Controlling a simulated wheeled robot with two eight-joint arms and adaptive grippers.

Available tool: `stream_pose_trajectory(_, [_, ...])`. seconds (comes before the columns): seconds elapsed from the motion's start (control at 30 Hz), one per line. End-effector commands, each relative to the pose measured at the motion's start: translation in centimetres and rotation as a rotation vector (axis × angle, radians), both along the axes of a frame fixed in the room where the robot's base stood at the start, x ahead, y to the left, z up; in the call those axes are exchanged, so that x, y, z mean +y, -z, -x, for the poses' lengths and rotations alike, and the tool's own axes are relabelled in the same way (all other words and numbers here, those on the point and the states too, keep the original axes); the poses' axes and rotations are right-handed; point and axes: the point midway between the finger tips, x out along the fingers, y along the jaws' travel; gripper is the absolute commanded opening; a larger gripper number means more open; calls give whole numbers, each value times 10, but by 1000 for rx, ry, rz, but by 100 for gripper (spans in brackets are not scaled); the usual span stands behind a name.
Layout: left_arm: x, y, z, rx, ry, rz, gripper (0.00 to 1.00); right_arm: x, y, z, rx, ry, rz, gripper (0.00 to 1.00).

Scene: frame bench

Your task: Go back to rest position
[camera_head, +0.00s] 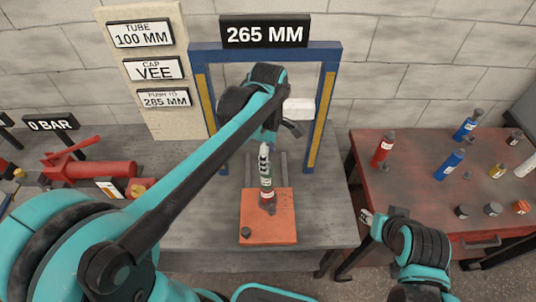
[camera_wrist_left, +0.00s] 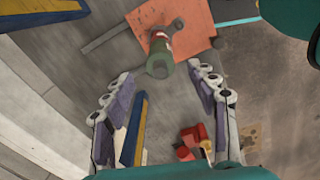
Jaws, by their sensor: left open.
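An upright tube (camera_head: 267,183) with green, white and red bands stands on an orange plate (camera_head: 262,225) under the blue frame (camera_head: 265,47). My left gripper (camera_head: 264,152) is over the tube's top, pointing down. In the left wrist view its two fingers (camera_wrist_left: 160,75) are spread apart, with the tube's green top (camera_wrist_left: 159,62) between and just beyond the tips. Contact is not visible, and the tube stands on the plate (camera_wrist_left: 185,25) by itself. My right gripper (camera_head: 367,216) is low beside the red table's left edge; its fingers are too small to judge.
The red table (camera_head: 410,180) at right carries red and blue bottles and several small caps. A red pump (camera_head: 90,172) stands on the grey bench at left. The frame's posts rise on both sides of my left wrist. Signs read 265 MM (camera_head: 265,33), 100 MM, VEE and 285 MM.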

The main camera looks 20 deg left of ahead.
Motion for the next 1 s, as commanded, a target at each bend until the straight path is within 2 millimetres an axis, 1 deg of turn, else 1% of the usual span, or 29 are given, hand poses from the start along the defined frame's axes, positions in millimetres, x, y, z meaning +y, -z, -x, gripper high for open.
stream_pose_trajectory(0.37, [0,0,0,-1,1,0,58,0,0,0,0,0,0,40])
stream_pose_trajectory(0.47, [2,-1,4,-17,42,2,58,0,0,0,0,0,0,40])
stream_pose_trajectory(0.5, [4,-2,8,-34,85,2,58,0,0,0,0,0,0,40])
stream_pose_trajectory(0.57, [8,-3,16,-74,184,1,58,0,0,0,0,0,0,40])
stream_pose_trajectory(0.67, [18,-4,35,-170,425,-22,58,0,0,0,0,0,0,40])
stream_pose_trajectory(0.73, [25,-3,51,-249,629,-63,58,0,0,0,0,0,0,40])
stream_pose_trajectory(0.9, [39,7,81,-401,1094,-232,58,0,0,0,0,0,0,40])
stream_pose_trajectory(1.0, [45,14,92,-451,1300,-343,58,0,0,0,0,0,0,40])
